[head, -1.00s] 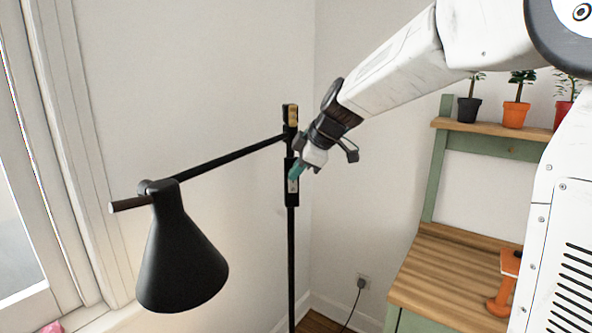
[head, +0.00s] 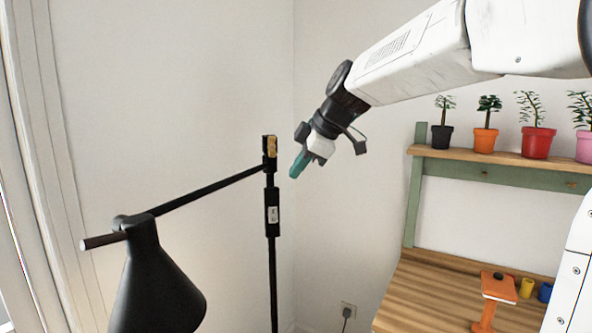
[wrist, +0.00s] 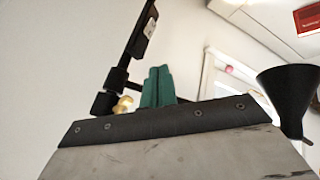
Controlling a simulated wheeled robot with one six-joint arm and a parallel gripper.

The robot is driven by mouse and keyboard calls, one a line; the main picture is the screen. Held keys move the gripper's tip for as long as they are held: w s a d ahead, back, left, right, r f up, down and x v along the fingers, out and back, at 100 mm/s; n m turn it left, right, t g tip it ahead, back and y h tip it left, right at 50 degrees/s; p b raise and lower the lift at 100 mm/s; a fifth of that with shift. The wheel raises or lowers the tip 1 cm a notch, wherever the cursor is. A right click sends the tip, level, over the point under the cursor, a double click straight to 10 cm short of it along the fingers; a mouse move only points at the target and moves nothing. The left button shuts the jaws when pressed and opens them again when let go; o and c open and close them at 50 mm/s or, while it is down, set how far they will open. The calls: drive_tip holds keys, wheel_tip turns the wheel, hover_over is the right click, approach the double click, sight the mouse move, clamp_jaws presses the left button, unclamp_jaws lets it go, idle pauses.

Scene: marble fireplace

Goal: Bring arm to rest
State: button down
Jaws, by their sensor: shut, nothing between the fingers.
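My gripper (head: 298,164) is at the end of my white arm, up in the air in the middle of the head view. Its teal fingers are together with nothing between them, pointing down and left. They also show in the wrist view (wrist: 158,87). In the head view the fingertips appear just right of the top of a black floor lamp (head: 271,215), apart from it in the picture. The lamp's pole, with a small switch plate, shows in the wrist view (wrist: 138,45) to the left of the fingers.
The lamp's black shade (head: 158,285) hangs at lower left; it shows at right in the wrist view (wrist: 287,95). A wooden workbench (head: 425,300) with a shelf of several potted plants (head: 486,139) stands at right. An orange tool (head: 497,290) is on it.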

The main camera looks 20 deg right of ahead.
drive_tip(key=s+f+m+g+h, duration=0.1)
drive_tip(key=s+f+m, duration=0.4)
drive_tip(key=s, duration=0.6)
drive_tip(key=s+f+m+g+h, duration=0.1)
drive_tip(key=s+f+m, duration=0.3)
drive_tip(key=s, duration=0.7)
drive_tip(key=s+f+m+g+h, duration=0.2)
drive_tip(key=s+f+m, duration=0.3)
drive_tip(key=s, duration=0.6)
wheel_tip(320, 180, down, 2)
drive_tip(key=shift+s+d+f+m+g, duration=0.1)
drive_tip(key=shift+s+d+m+g, duration=0.1)
drive_tip(key=shift+m+g, duration=0.1)
